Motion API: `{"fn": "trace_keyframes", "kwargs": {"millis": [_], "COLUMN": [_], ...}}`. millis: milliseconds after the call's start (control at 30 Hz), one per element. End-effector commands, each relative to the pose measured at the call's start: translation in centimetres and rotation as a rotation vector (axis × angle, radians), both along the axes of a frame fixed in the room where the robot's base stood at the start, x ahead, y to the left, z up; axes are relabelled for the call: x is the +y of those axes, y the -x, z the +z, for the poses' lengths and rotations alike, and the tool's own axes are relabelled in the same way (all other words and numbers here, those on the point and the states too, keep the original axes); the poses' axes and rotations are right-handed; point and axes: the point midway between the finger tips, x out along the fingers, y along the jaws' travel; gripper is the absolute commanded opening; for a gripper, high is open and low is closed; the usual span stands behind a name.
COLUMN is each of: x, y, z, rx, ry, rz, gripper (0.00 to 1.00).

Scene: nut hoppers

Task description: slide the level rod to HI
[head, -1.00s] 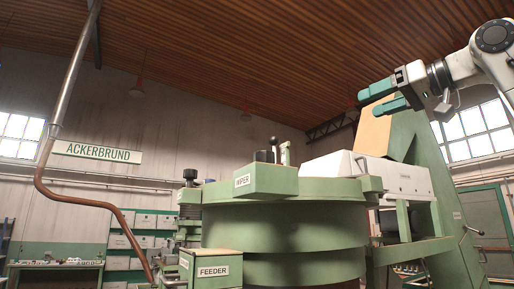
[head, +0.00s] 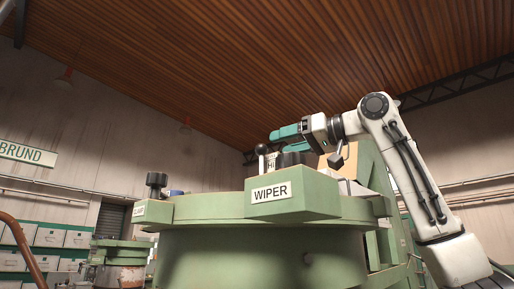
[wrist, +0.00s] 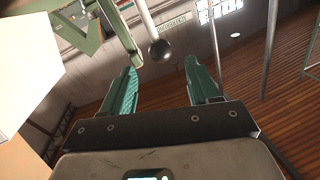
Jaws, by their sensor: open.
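The level rod (head: 261,152) stands up behind the WIPER box with a black ball on its end. Beside it is a pale plate marked "Hi" (head: 271,164), partly hidden by a dark knob. In the wrist view the rod's black ball (wrist: 160,50) lies just beyond my fingertips, in line with the gap between them. My gripper (head: 278,134) is open, with teal fingers pointing left, slightly above and right of the ball in the head view. The fingers also show apart and empty in the wrist view (wrist: 160,70). The rod's lower end is hidden.
The green WIPER box (head: 292,200) juts from the round green hopper (head: 250,258) in front of the rod. A dark knob (head: 290,159) stands close below my gripper. Another black knob (head: 156,181) stands at left. In the wrist view, a white panel (wrist: 25,60) is close at left.

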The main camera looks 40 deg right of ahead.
Motion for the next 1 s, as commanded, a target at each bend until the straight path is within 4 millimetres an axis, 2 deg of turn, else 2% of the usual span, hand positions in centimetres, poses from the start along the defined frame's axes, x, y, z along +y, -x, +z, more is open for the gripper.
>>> {"fn": "trace_keyframes", "kwargs": {"millis": [200,400,567,833,1000], "x": [1.0,1.6,1.8,1.8,1.8], "y": [-4.0,-6.5,-7.3,-7.5,-7.4], "z": [0.4,0.2,0.1,0.0,0.0], "rx": [0.002,0.001,0.000,0.000,0.000], "ry": [0.000,0.000,0.001,0.001,0.001], "rz": [0.000,0.001,0.000,0.000,0.000], "gripper": [0.60,0.60,0.60,0.60,0.45]}}
